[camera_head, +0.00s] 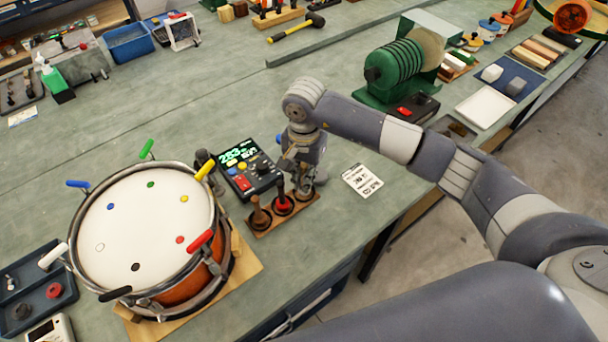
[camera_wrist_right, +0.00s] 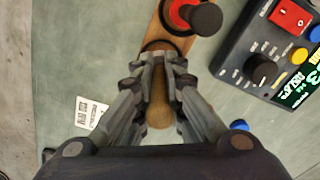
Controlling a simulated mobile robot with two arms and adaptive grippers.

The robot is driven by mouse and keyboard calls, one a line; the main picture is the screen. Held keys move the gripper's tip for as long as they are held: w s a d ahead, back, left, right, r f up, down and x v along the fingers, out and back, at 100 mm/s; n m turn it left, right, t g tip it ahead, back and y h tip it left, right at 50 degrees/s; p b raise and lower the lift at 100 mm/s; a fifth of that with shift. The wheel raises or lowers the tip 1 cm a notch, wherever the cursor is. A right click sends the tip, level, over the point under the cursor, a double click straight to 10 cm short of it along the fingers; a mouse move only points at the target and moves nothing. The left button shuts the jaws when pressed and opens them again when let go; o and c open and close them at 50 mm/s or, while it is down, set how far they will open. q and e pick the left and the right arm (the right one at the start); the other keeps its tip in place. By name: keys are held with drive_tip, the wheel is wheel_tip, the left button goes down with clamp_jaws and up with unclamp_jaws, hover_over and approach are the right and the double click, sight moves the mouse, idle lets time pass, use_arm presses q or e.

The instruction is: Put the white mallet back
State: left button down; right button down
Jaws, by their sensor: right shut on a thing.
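My right gripper (camera_head: 303,182) reaches down over the right end of the wooden mallet rack (camera_head: 288,217). In the right wrist view the gripper (camera_wrist_right: 162,62) is shut on a mallet with a tan handle (camera_wrist_right: 160,112). The fingers hide most of this mallet, and I see no white on it. A dark ring on the rack shows just beyond the fingertips. I cannot tell whether the mallet is seated in it. My left gripper is not in view.
A drum (camera_head: 150,232) with coloured handles around its rim stands left of the rack. A black control box (camera_head: 250,172) with a green display sits close behind the rack. A printed card (camera_head: 361,180) lies to the right. The bench's front edge is near.

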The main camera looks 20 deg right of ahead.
drive_tip(key=shift+f, duration=0.6)
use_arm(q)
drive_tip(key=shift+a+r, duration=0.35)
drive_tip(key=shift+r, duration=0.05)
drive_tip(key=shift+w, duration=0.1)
use_arm(e)
drive_tip(key=shift+f, duration=0.25)
drive_tip(key=c, duration=1.7)
unclamp_jaws()
drive_tip(key=shift+r, duration=0.1)
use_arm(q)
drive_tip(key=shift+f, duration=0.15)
use_arm(e)
drive_tip(key=shift+r, duration=0.1)
